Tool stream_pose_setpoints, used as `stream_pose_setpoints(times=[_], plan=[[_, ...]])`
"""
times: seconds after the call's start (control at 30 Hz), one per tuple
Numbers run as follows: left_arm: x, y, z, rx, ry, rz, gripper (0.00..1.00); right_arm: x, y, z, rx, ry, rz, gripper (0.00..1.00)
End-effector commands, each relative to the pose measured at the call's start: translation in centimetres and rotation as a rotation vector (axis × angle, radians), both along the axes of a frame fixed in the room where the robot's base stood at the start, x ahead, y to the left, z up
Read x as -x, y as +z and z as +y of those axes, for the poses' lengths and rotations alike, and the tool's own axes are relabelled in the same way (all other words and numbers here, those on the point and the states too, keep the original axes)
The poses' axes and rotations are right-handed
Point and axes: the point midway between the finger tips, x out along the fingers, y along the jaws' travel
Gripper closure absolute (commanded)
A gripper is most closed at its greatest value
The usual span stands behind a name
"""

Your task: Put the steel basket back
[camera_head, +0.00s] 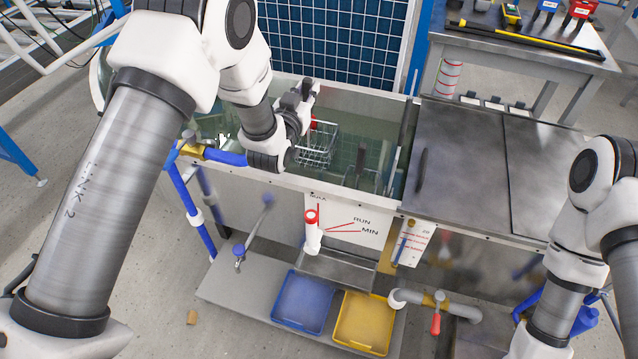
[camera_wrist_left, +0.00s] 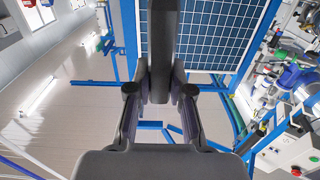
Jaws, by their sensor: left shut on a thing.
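The steel basket (camera_head: 318,148) is a small wire basket with a red part at its top. My left gripper (camera_head: 308,93) is above the tank and shut on the basket's handle, which the fingers mostly hide. I cannot tell how far the basket is in the water. My right gripper is out of view.
A blue gridded panel (camera_head: 335,40) stands behind the tank. A flat steel cover (camera_head: 460,160) lies to its right. Below are a blue tray (camera_head: 303,302), a yellow tray (camera_head: 365,322) and pipes with valves. A steel table (camera_head: 520,45) with tools stands at back right.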

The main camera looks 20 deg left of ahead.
Motion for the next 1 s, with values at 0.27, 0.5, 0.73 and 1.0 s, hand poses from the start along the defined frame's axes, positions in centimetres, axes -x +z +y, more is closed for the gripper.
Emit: stream_pose_setpoints(times=[0.27, 0.5, 0.73, 1.0], plan=[[0.0, -4.7, 0.0, 0.0, -0.001, -0.004, 1.0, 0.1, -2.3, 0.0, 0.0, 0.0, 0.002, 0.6], [0.0, -9.5, 0.0, 0.0, 0.0, -0.003, 1.0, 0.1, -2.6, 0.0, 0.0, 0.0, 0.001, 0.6], [0.1, -12.9, 0.0, 0.001, 0.0, -0.004, 1.0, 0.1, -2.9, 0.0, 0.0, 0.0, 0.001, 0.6], [0.0, -14.7, 0.0, 0.0, 0.0, -0.005, 1.0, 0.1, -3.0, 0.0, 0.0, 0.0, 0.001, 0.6]])
